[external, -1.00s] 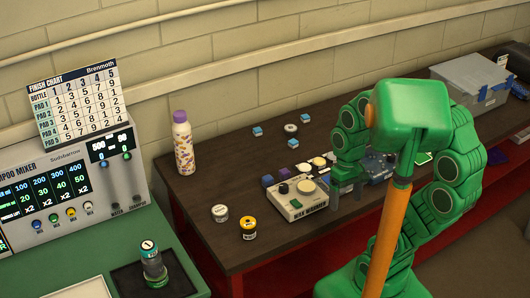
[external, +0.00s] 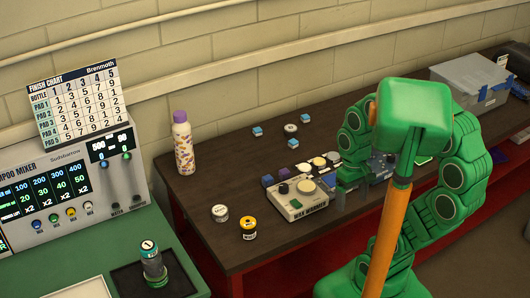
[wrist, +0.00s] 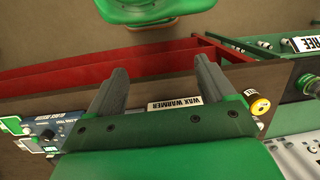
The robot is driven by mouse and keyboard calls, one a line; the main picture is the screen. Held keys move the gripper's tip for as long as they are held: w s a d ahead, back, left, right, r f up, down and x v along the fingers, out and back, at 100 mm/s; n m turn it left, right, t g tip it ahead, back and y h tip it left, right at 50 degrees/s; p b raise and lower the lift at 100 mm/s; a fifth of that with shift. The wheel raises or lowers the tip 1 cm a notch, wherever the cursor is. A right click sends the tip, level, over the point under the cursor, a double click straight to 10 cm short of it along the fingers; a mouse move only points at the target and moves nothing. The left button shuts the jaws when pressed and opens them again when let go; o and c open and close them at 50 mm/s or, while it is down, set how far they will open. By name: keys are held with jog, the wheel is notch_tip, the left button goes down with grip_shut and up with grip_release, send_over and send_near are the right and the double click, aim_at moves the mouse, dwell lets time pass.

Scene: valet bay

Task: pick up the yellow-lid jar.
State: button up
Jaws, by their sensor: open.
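The yellow-lid jar (external: 248,228) stands upright near the front edge of the dark workbench, left of the wax warmer (external: 300,198) in the external view. In the wrist view the jar (wrist: 258,104) is at the right, beyond the right finger. My gripper (wrist: 162,76) is open, with nothing between its fingers. In the external view it is at the bench's front edge, right of the wax warmer and apart from the jar, partly hidden by my arm.
A white-lid jar (external: 220,212) stands just left of and behind the yellow-lid jar. A purple-capped bottle (external: 183,145) is at the back. Small blue boxes and several pads lie behind the wax warmer. The bench around the jar's right front is clear.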

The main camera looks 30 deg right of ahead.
jog(key=shift+w+d+r+m+h, duration=0.1)
jog(key=shift+d+m+h, duration=0.25)
jog(key=shift+d, duration=0.55)
jog(key=m+g+y, duration=0.2)
jog(key=m+y, duration=1.1)
jog(key=m, duration=0.1)
send_near(243, 231)
jog(key=shift+s+a+f+h, duration=0.25)
jog(key=shift+s+a, duration=0.1)
jog(key=shift+s, duration=0.05)
jog(key=shift+w+a+f+m, duration=0.1)
jog(key=shift+w+f+m, duration=0.15)
jog(key=shift+w+m, duration=0.15)
jog(key=shift+x, duration=1.05)
jog(key=shift+r+x, duration=0.15)
jog(key=shift+x, duration=1.3)
jog(key=shift+r+x, duration=0.1)
jog(key=shift+x, duration=1.35)
jog(key=shift+a, duration=0.1)
jog(key=shift+c, duration=0.5)
jog(key=c, duration=1)
